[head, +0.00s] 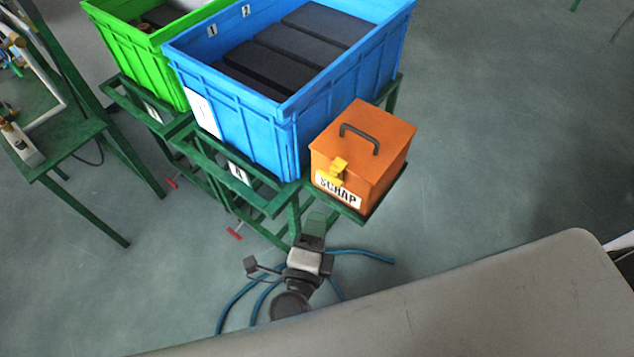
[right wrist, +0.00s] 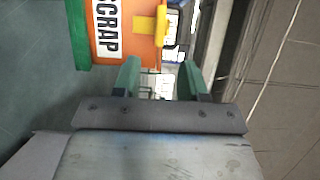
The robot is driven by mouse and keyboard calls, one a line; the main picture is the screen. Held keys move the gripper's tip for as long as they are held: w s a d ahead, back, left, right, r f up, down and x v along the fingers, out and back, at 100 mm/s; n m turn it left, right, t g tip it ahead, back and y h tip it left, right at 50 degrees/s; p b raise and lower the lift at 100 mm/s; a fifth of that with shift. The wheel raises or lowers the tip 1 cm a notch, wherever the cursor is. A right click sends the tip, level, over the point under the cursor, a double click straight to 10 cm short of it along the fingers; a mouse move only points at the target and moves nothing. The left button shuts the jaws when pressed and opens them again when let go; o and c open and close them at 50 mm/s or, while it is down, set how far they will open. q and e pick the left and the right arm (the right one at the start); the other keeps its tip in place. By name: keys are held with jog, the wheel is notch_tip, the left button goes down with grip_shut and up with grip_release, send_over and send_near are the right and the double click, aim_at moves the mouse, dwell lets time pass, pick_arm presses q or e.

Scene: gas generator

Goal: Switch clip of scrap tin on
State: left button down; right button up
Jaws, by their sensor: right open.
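The orange scrap tin (head: 362,150) has a dark handle on its lid and a white SCRAP label on its front. It stands on a green stand right of the blue crate. Its yellow clip (head: 337,170) is on the front, above the label. In the right wrist view the tin (right wrist: 122,52) appears turned sideways, with the clip (right wrist: 150,26) near the top. My right gripper (head: 315,222) is below and in front of the tin, apart from it. In the right wrist view its two green fingers (right wrist: 158,80) are spread with nothing between them. My left gripper is not in view.
The blue crate (head: 240,127) with dark blocks and a green crate (head: 147,58) stand on green frames left of the tin. A green table (head: 62,140) is at the far left. The floor right of the tin is clear.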

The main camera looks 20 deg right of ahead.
aim_at(336, 175)
jog(key=p+x, duration=0.1)
jog(key=x, duration=0.9)
jog(key=shift+w+d+p, duration=0.2)
jog(key=shift+p, duration=0.15)
grip_shut()
